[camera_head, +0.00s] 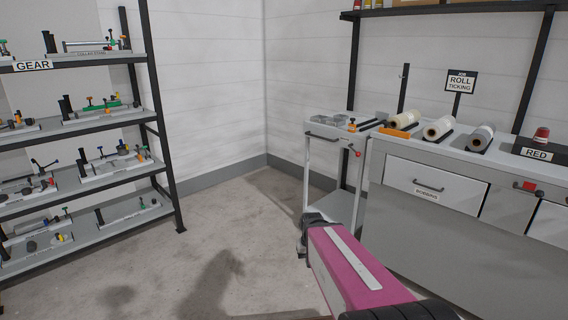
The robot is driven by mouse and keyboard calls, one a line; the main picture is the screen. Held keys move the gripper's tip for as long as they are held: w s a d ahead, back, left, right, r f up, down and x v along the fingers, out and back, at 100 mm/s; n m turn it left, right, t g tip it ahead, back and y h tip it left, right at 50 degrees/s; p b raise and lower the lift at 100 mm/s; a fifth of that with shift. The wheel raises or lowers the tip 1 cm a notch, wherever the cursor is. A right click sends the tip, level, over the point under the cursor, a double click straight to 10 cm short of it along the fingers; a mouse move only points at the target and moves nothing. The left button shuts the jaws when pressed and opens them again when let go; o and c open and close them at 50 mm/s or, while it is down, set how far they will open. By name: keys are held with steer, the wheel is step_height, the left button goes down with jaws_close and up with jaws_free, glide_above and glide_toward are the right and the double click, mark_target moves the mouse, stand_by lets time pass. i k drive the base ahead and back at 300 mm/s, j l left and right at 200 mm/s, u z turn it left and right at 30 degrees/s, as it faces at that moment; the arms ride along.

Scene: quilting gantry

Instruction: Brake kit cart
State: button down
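The kit cart (306,165) is a light grey two-level trolley in the corner, against the left end of the workbench. Its top tray holds grey round pieces (330,121) and a small orange piece (352,125). A dark handle (322,136) runs along its front edge. A red knob (357,153) sits at its front right corner; I cannot tell whether it is the brake. My pink arm reaches in from the lower right. My dark gripper (303,245) is low in front of the cart, and my arm hides the cart's lower front and wheels. Its fingers are not clear.
A black-framed shelf rack (160,135) with several fixtures stands left. The floor (225,225) between them is clear.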

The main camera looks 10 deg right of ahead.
mark_target(357, 154)
steer(key=i+j+z, duration=0.25)
steer(key=z, duration=0.15)
steer(key=i+j+z, duration=0.75)
steer(key=k+j, duration=0.05)
steer(key=j, duration=0.05)
